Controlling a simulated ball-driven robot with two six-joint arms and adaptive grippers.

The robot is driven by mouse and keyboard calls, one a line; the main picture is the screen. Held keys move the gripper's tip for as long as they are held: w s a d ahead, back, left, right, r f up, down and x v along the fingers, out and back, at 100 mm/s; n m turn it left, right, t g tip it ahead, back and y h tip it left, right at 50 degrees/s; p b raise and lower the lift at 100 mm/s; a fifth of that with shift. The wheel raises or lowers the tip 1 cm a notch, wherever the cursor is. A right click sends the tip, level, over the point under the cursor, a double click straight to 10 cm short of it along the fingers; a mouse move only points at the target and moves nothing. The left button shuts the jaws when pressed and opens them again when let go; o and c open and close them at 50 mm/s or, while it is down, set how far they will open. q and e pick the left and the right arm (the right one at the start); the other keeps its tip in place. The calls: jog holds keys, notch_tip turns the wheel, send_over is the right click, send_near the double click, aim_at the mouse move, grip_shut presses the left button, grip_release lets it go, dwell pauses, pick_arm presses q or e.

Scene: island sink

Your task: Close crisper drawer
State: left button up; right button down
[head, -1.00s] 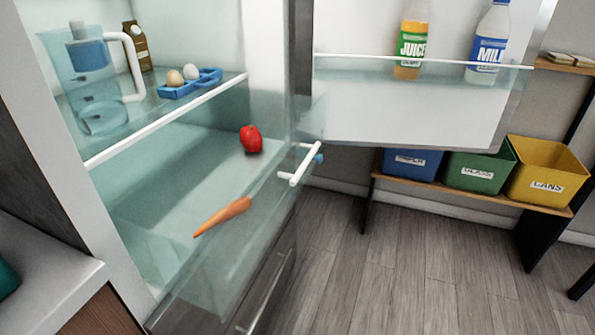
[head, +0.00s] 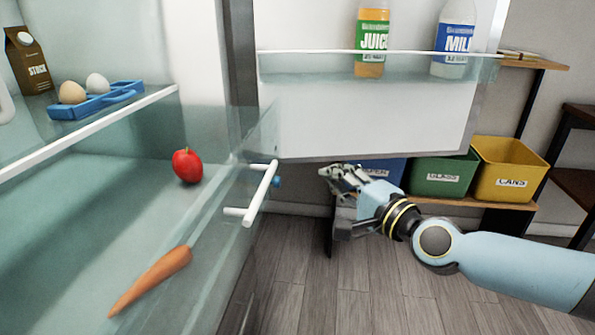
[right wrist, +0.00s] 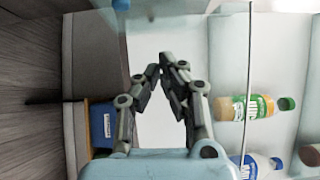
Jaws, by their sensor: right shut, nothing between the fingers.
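The clear crisper drawer (head: 215,262) is pulled out of the fridge in the head view. Its white bar handle (head: 264,191) is on the front. A red round item, maybe a tomato (head: 187,165), and a carrot (head: 152,281) show through the clear walls. My right gripper (head: 328,172) is to the right of the handle, apart from it, with shut fingers and nothing held. In the right wrist view its fingertips (right wrist: 162,66) meet, and I cannot make out the handle there. My left gripper is not in view.
The open fridge door (head: 365,120) holds a juice bottle (head: 372,40) and a milk bottle (head: 453,40). Blue, green (head: 440,175) and yellow (head: 508,168) bins stand behind my right arm. An egg tray (head: 95,102) and carton (head: 28,62) sit on the upper shelf.

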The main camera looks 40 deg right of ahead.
jog(key=f, duration=0.1)
send_near(273, 153)
jog(key=w+d, duration=0.2)
jog(key=d, duration=0.1)
jog(key=w+a, duration=0.2)
jog(key=shift+w+r+n+y, duration=0.25)
jog(key=shift+w+n+y, duration=0.05)
jog(key=shift+w+y, duration=0.1)
jog(key=shift+a, duration=0.1)
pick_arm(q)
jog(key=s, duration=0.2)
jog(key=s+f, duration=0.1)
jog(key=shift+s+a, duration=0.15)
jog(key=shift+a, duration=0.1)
pick_arm(e)
jog(key=shift+w, duration=0.15)
